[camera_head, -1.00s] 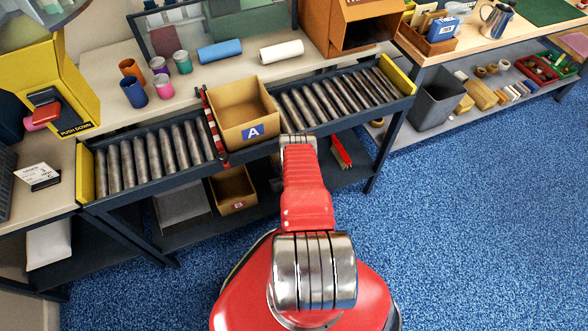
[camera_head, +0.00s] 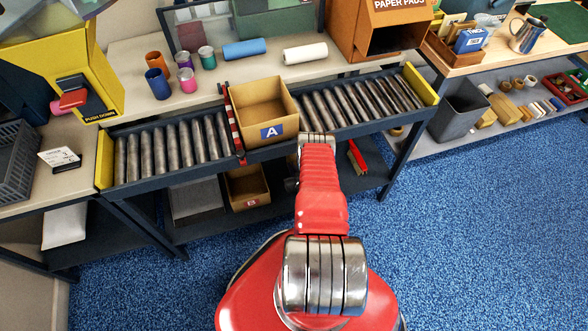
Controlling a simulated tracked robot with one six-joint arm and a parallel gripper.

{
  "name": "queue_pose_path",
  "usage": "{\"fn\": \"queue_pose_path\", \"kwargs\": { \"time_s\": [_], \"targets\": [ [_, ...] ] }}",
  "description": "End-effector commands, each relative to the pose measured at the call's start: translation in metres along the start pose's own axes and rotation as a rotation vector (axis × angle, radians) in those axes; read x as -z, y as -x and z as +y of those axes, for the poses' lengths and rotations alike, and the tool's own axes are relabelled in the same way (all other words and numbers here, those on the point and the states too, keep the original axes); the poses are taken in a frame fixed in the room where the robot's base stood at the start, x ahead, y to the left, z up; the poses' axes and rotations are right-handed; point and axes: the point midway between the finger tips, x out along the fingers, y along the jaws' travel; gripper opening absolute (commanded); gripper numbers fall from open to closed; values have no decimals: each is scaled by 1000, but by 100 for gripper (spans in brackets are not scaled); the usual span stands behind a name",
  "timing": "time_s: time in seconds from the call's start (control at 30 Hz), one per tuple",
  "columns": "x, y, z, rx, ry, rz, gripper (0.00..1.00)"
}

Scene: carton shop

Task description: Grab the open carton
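The open carton (camera_head: 264,110), brown with a blue label marked A, sits upright on the roller conveyor, its top open and its inside empty. My red arm reaches forward to near the carton's front right corner. My gripper is hidden beyond the wrist end of the arm, so its fingers and any contact with the carton do not show. A second open carton (camera_head: 246,188) with a red label is on the shelf below.
The roller conveyor (camera_head: 172,150) has free rollers on both sides of the carton. Several cups (camera_head: 157,84), a blue roll (camera_head: 245,49) and a white roll (camera_head: 306,54) lie on the bench behind. A grey bin (camera_head: 458,110) is at right. Blue floor is clear at right.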

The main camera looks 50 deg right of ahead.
Motion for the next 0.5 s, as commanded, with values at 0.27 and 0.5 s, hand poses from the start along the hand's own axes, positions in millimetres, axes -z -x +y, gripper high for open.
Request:
{"fn": "queue_pose_path", "kwargs": {
  "time_s": [0.27, 0.5],
  "targets": [
    [32, 12, 0, 0, 1, 2, 0],
    [63, 25, 0, 0, 1, 1, 0]
  ]
}}
